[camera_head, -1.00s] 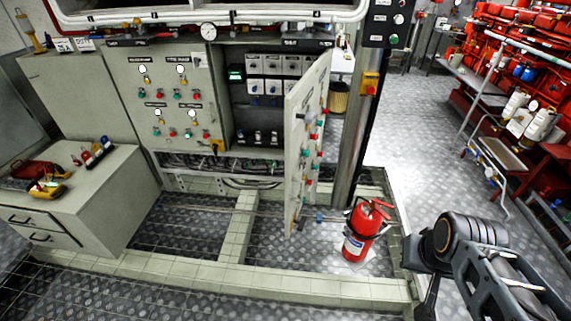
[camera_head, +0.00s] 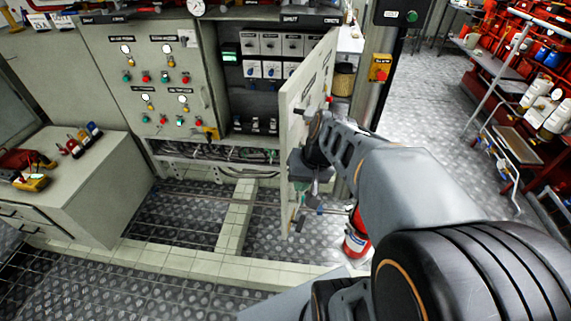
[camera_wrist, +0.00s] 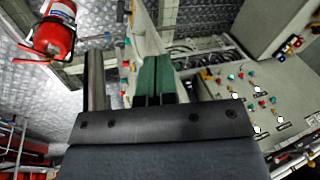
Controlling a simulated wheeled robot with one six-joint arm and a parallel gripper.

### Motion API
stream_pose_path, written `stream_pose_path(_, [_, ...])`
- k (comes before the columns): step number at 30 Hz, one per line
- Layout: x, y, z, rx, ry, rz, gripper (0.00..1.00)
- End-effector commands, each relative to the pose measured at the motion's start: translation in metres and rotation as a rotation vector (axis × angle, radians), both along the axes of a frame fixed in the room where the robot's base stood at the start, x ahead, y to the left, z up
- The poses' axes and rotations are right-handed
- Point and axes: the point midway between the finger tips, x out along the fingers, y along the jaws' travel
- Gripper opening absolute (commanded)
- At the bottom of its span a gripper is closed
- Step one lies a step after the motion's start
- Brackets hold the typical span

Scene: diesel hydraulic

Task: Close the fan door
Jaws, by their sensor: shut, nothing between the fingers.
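The open grey door (camera_head: 296,100) stands swung out from the right side of the control cabinet (camera_head: 160,60). It is seen nearly edge-on in the head view, and my arm covers part of its button face. The pale door also shows beyond the fingers in the wrist view (camera_wrist: 143,28). My gripper (camera_wrist: 154,66) has its green fingers together and empty, close to the door. Whether they touch it I cannot tell. In the head view the fingers are mostly hidden by my wrist, in front of the door's lower part.
A red fire extinguisher (camera_head: 355,240) stands on the floor right of the door, partly behind my arm. A metal post rises beside the cabinet. A drawer unit (camera_head: 85,185) with tools stands at left. Low tiled curbs (camera_head: 180,261) cross the floor.

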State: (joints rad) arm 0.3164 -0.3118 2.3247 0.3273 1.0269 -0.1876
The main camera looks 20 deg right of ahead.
Motion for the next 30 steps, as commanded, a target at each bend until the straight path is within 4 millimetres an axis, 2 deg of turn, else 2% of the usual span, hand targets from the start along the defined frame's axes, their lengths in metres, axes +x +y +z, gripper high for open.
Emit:
stream_pose_path(1, [0.011,-0.019,-0.011,0.076,0.016,-0.072,0.00])
stream_pose_path(6, [0.041,-0.074,-0.024,0.321,-0.025,-0.240,0.00])
stream_pose_path(9, [0.052,-0.105,-0.029,0.425,-0.076,-0.312,0.00])
stream_pose_path(12, [0.058,-0.129,-0.032,0.492,-0.122,-0.361,0.00])
stream_pose_path(14, [0.060,-0.137,-0.033,0.517,-0.143,-0.380,0.00])
stream_pose_path(16, [0.063,-0.142,-0.037,0.534,-0.159,-0.392,0.00])
stream_pose_path(19, [0.069,-0.139,-0.044,0.543,-0.164,-0.398,0.00])
stream_pose_path(30, [0.103,-0.102,-0.091,0.541,-0.163,-0.398,0.00])
